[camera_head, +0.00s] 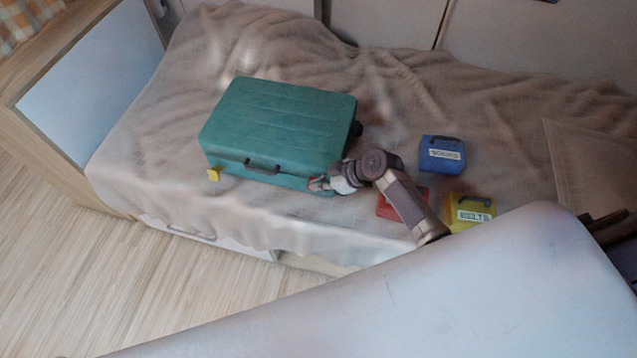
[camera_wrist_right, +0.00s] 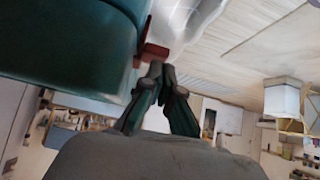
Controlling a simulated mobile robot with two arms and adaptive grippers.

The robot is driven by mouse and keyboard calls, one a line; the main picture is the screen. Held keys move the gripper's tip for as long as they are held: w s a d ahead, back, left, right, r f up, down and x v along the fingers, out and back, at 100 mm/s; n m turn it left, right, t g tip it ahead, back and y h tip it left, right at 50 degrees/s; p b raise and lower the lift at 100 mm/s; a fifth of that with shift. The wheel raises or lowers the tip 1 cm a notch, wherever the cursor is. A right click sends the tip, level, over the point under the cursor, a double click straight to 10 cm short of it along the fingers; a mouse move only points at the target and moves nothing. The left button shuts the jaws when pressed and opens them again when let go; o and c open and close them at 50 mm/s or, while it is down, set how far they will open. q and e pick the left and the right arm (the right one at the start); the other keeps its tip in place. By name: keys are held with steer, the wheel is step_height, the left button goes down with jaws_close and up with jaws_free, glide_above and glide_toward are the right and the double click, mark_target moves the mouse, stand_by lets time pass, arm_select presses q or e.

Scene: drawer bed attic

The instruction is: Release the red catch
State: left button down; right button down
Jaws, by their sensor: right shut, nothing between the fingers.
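A closed teal suitcase (camera_head: 278,120) lies flat on the bed, its dark handle (camera_head: 249,166) on the near side. A yellow catch (camera_head: 214,174) sits at its near left corner. The red catch (camera_head: 313,184) is at its near right corner, partly hidden by my right gripper (camera_head: 322,184). In the right wrist view the red catch (camera_wrist_right: 154,51) sticks out from the suitcase side (camera_wrist_right: 75,35). There my right gripper's fingertips (camera_wrist_right: 161,70) are together, empty, right by the catch; I cannot tell whether they touch it. My left gripper is not in view.
A blue box labelled SOCKS (camera_head: 441,154), a yellow box labelled BELTS (camera_head: 470,211) and a red box (camera_head: 392,203), partly behind my right arm, stand right of the suitcase. A pillow (camera_head: 590,165) lies far right. The bedspread (camera_head: 150,160) left of the suitcase is clear.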

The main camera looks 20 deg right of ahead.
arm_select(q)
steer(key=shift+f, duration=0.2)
arm_select(e)
steer(key=shift+f, duration=0.2)
